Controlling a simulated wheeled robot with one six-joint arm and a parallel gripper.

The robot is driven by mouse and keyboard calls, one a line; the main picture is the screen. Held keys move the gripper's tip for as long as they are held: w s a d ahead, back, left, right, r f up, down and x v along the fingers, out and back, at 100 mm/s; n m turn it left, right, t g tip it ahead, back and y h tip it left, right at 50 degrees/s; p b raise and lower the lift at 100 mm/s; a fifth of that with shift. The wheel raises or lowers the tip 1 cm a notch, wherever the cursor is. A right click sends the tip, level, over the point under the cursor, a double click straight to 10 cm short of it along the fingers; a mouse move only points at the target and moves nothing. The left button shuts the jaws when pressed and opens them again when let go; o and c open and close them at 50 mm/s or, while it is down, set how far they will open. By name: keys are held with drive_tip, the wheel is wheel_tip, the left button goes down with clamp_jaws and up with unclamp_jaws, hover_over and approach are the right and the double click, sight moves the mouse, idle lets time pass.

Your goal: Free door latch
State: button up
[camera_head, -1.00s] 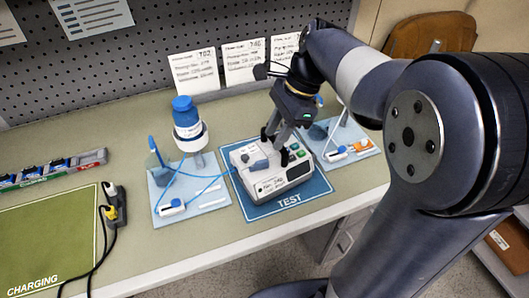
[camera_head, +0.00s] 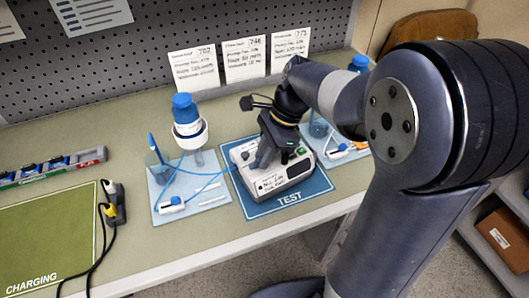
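A white and grey infusion pump (camera_head: 292,172) stands on the blue TEST mat (camera_head: 318,186). It has a small screen and a green button on its front. My gripper (camera_head: 262,160) is over the left part of the pump's top, pointing down. Its dark fingers are at or very close to the pump. The grey door latch area is covered by my gripper, so I cannot see the latch's position or any contact. Whether the fingers are open or shut on something does not show.
A blue-capped bottle (camera_head: 187,125) in a holder stands on a pale mat (camera_head: 215,190) left of the pump, with a blue tube running toward it. Another pale mat (camera_head: 352,157) lies to the right. A green CHARGING mat (camera_head: 50,235) and cables are at left.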

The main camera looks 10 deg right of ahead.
clamp_jaws()
drive_tip(key=shift+r, duration=0.1)
drive_tip(key=shift+r+n+g+p, duration=0.1)
drive_tip(key=shift+n+g+p, duration=0.2)
drive_tip(key=shift+n+p, duration=0.95)
drive_tip(key=shift+n, duration=0.15)
drive_tip(key=shift+o, duration=1.7)
unclamp_jaws()
drive_tip(key=v, duration=1)
drive_tip(key=shift+w+r, duration=0.25)
drive_tip(key=shift+w, duration=0.05)
